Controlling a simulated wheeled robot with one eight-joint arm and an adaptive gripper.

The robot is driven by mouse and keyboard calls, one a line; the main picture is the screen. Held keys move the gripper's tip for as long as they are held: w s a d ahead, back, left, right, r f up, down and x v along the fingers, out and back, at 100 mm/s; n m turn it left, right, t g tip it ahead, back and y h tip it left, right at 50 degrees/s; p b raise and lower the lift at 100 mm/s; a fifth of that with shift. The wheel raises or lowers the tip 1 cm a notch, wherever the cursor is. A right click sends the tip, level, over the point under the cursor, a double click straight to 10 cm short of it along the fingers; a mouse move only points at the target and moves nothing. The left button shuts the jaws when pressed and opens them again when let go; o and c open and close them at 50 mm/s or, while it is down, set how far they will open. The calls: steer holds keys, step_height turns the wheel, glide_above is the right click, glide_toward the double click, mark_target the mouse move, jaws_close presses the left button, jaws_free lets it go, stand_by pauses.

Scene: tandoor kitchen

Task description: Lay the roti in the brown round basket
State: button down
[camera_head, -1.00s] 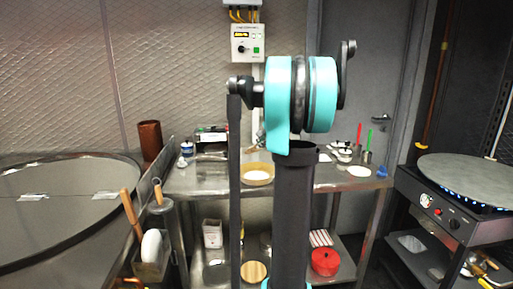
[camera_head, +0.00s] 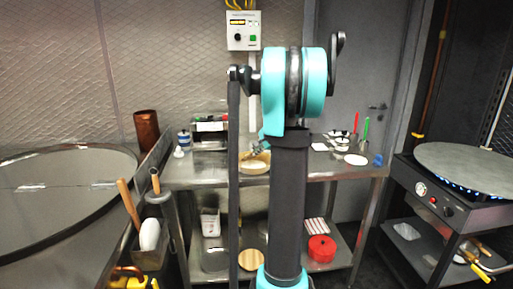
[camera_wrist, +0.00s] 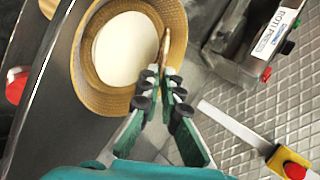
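The brown round basket (camera_head: 256,168) stands on the steel table behind my arm. In the wrist view the basket (camera_wrist: 172,15) fills the upper middle, with a flat white round surface inside. My gripper (camera_wrist: 162,70) is over the basket's right side, its fingers close together. A thin brown piece, seen edge-on, sticks out between the fingertips; it looks like the roti (camera_wrist: 164,44). It reaches over the basket's inner wall; I cannot tell whether it touches. In the head view my gripper (camera_head: 257,149) shows small just above the basket, partly hidden by my arm.
A roti press (camera_wrist: 262,40) stands right of the basket in the wrist view. A hot griddle (camera_head: 466,166) with blue flames is at far right. The lower shelf holds a red round container (camera_head: 321,249).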

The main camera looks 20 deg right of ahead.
steer(key=c, duration=2.2)
jaws_free()
steer(key=shift+f, duration=0.1)
steer(key=o, duration=0.6)
steer(key=shift+c, duration=0.2)
steer(key=v, duration=0.7)
steer(key=shift+s+r, duration=0.2)
step_height(320, 180, up, 8)
steer(key=s, duration=0.2)
steer(key=shift+d, duration=0.25)
